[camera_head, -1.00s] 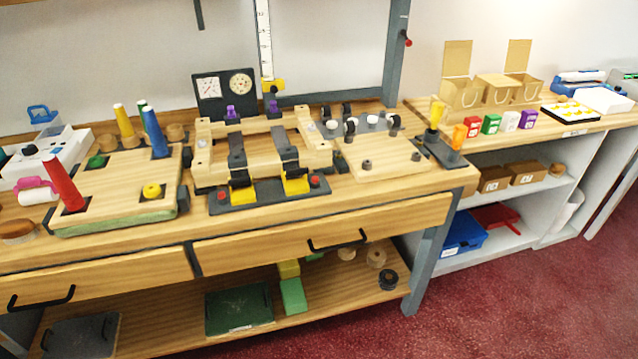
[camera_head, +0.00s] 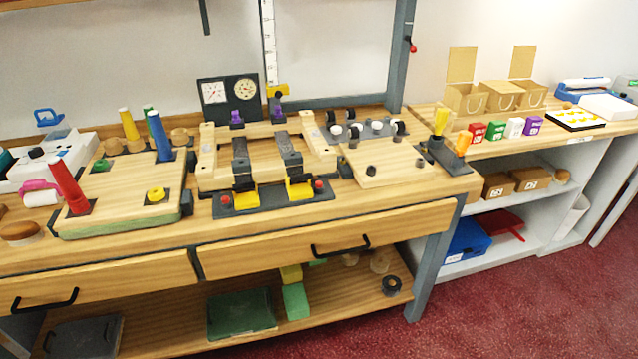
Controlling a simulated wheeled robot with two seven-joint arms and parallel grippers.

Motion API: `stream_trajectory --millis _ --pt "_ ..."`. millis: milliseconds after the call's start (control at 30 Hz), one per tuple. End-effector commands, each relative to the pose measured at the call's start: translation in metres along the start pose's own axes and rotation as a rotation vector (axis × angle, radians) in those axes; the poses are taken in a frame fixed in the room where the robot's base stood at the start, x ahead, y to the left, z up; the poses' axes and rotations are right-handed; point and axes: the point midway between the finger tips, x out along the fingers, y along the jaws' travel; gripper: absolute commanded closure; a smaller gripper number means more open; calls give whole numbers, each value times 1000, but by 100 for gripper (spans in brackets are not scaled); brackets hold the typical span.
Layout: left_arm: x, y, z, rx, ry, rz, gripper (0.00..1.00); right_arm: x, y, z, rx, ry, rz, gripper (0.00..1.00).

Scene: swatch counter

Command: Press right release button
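The right release button (camera_head: 318,184) is a small red button at the right end of a dark base plate (camera_head: 272,202). A matching left red button (camera_head: 225,200) sits at the plate's other end. Between them are two yellow blocks, one on the left (camera_head: 246,198) and one on the right (camera_head: 300,191), with black straps or levers running back from them. Behind the plate is a light wooden frame (camera_head: 208,165) on the wooden bench. Neither of my grippers is in view. Nothing covers the right button.
A pegboard (camera_head: 120,205) with red, blue and yellow pegs stands to the left. A wooden board (camera_head: 385,170) with dark and white knobs lies to the right. Two gauges (camera_head: 230,98) stand behind. The bench's front strip is clear, above drawers with black handles (camera_head: 340,246).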

Motion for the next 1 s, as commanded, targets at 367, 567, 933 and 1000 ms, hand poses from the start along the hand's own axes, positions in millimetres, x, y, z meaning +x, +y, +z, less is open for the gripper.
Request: stream_trajectory --millis 367,567,933,1000 --pt "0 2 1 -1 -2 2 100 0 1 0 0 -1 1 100" --pt "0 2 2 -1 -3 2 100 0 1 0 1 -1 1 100" --pt "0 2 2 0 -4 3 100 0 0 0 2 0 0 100" --pt "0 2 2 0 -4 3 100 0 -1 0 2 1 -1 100"
